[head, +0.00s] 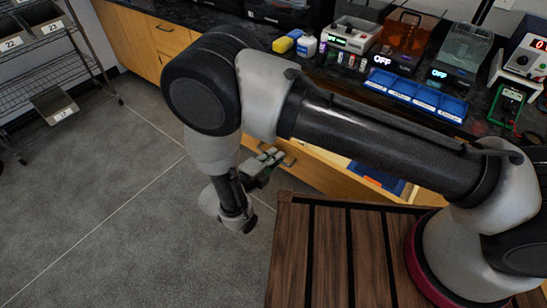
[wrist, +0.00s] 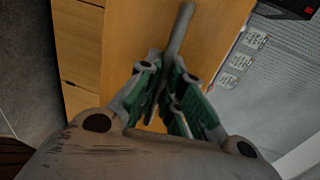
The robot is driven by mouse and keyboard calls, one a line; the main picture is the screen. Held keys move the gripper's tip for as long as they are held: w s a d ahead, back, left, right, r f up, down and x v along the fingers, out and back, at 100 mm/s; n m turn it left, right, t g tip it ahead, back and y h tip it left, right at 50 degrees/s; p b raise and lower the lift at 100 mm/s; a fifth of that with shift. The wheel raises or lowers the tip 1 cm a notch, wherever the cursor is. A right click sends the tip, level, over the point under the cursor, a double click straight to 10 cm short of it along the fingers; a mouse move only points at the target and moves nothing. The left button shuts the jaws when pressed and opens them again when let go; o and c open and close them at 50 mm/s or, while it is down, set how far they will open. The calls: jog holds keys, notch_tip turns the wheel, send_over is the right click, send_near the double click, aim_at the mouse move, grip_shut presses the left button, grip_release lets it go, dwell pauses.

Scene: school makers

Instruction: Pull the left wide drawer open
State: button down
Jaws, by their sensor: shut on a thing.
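The wide drawer's wooden front (wrist: 218,28) fills the middle of the wrist view, with a grey bar handle (wrist: 181,25) on it. My gripper (wrist: 168,88) has its green-padded fingers on either side of the handle and is shut on it. The drawer stands open: its grey interior (wrist: 285,75) shows to the right of the front, with small labelled packets inside. In the head view my gripper (head: 264,162) is at the drawer front, and my arm hides much of the drawer. A blue item (head: 377,178) shows inside the open drawer.
Other wooden drawers (wrist: 80,50) lie left of the front in the wrist view. A dark counter above carries blue bins (head: 415,93) and electronic devices. A slatted wooden surface (head: 335,255) is near at the front. The grey floor (head: 120,200) at left is clear.

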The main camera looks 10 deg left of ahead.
dwell(0.3)
jog(key=c, duration=1.5)
grip_release()
jog(key=shift+c, duration=0.2)
jog(key=shift+s+a, duration=0.1)
jog(key=shift+s, duration=0.05)
jog(key=v, duration=1.1)
jog(key=shift+s+a, duration=0.15)
jog(key=shift+s, duration=0.2)
jog(key=shift+r, duration=0.1)
